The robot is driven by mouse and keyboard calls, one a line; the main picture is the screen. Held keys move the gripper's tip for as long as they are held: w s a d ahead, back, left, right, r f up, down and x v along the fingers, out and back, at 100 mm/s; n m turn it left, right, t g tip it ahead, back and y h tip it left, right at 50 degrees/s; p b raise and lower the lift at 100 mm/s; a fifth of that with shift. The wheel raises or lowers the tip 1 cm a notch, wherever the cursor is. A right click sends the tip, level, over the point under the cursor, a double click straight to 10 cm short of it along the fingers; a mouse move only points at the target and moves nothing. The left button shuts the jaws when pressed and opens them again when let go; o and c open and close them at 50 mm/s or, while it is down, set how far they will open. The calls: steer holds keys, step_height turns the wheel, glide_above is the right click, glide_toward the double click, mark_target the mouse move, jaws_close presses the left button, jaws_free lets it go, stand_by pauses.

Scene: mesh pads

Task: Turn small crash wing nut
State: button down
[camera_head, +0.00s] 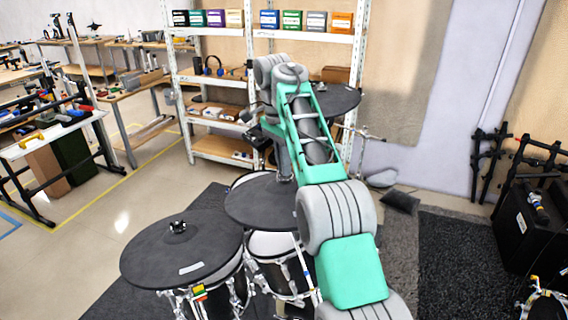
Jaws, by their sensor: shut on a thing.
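A dark round cymbal pad (255,205), seemingly the small crash, sits in the middle of the kit. My arm reaches up over the kit and folds back down behind its own teal link. My gripper (284,174) is at the lower end, at the far side of this pad near its centre, mostly hidden by my arm. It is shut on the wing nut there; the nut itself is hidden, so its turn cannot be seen. I cannot see the fingertips clearly.
A larger cymbal pad (150,258) with a dark nut (178,226) on top stands front left. Another cymbal pad (343,101) stands at the back right. White shelves (210,80) stand behind the kit. A black case (530,235) is at the right.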

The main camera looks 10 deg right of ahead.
steer(key=m+p, duration=0.1)
steer(key=m, duration=0.4)
steer(key=shift+f, duration=0.15)
steer(key=shift+m, duration=0.3)
steer(key=c, duration=1.7)
jaws_free()
steer(key=shift+s+d, duration=0.15)
steer(key=shift+s, duration=0.05)
steer(key=shift+o, duration=0.8)
steer(key=shift+w, duration=0.1)
